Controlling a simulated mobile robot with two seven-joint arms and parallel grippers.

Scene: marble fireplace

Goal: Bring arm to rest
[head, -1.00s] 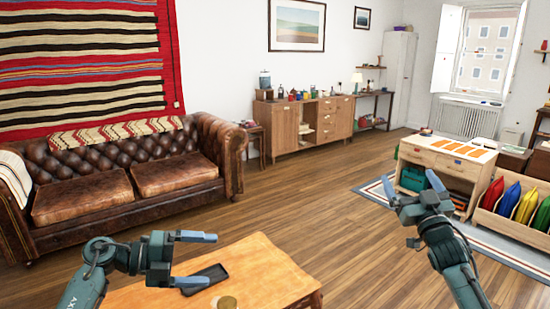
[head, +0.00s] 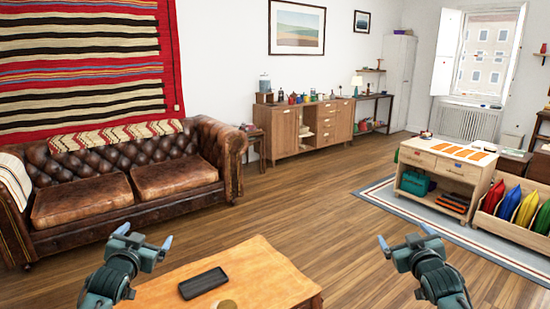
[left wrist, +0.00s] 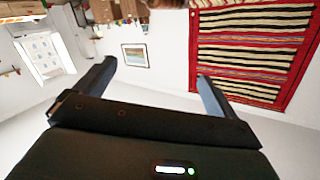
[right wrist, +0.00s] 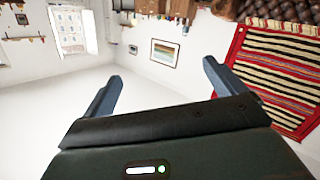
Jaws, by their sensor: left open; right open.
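My right gripper (head: 405,240) is at the lower right of the head view, above the wooden floor, right of the table. Its fingers are open and empty, as the right wrist view (right wrist: 162,80) also shows.
A black phone-like object (head: 203,283) and a small round brown object (head: 226,304) are on the table. A brown leather sofa (head: 120,180) stands at the left. A wooden cart (head: 440,178) and a rack of coloured cushions (head: 515,210) stand at the right. The floor between is clear.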

